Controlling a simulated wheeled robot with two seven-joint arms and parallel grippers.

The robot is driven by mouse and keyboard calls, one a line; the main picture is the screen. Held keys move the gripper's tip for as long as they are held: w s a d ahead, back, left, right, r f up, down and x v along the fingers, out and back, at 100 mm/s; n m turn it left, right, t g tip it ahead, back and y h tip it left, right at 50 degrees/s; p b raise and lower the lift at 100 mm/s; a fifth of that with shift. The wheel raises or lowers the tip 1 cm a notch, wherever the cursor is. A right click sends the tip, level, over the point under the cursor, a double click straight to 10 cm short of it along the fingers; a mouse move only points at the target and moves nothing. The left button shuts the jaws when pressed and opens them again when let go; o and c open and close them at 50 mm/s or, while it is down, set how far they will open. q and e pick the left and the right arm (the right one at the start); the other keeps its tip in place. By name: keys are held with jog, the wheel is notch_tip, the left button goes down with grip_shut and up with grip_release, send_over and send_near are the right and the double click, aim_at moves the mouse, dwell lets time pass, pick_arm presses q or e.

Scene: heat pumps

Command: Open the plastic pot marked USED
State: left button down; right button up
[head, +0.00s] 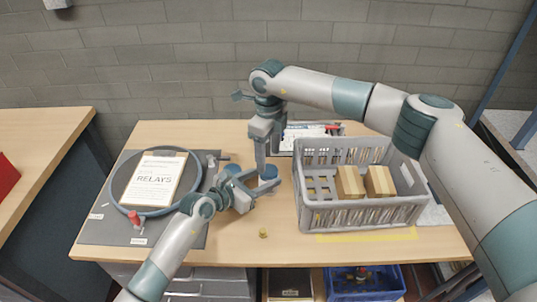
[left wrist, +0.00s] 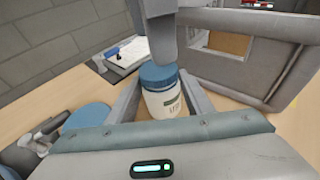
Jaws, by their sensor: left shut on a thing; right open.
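The pot is white with a blue lid (left wrist: 158,75) and a partly readable label (left wrist: 172,106) in the left wrist view. In the head view its blue lid (head: 268,172) shows between my grippers. My left gripper (head: 262,186) comes in from the left, shut on the pot's body. My right gripper (head: 266,158) points down just above the lid, open; I cannot tell whether it touches the lid. The lid is on the pot. A second blue lid (head: 232,169) is just left, beside my left gripper.
A grey crate (head: 360,216) with cardboard boxes stands close on the right. A grey mat (head: 98,228) with a blue hoop and RELAYS clipboard (head: 155,180) lies left. A small yellowish piece (head: 263,233) lies near the front edge. A white sheet (head: 305,132) is behind.

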aim_at(269, 170)
notch_tip(269, 170, up, 3)
jog(key=m, duration=0.3)
jog(key=shift+r, duration=0.2)
jog(key=shift+f, duration=0.1)
jog(key=shift+f, duration=3.9)
jog(key=c, duration=1.1)
jog(key=shift+n, duration=1.4)
jog(key=shift+r, duration=0.2)
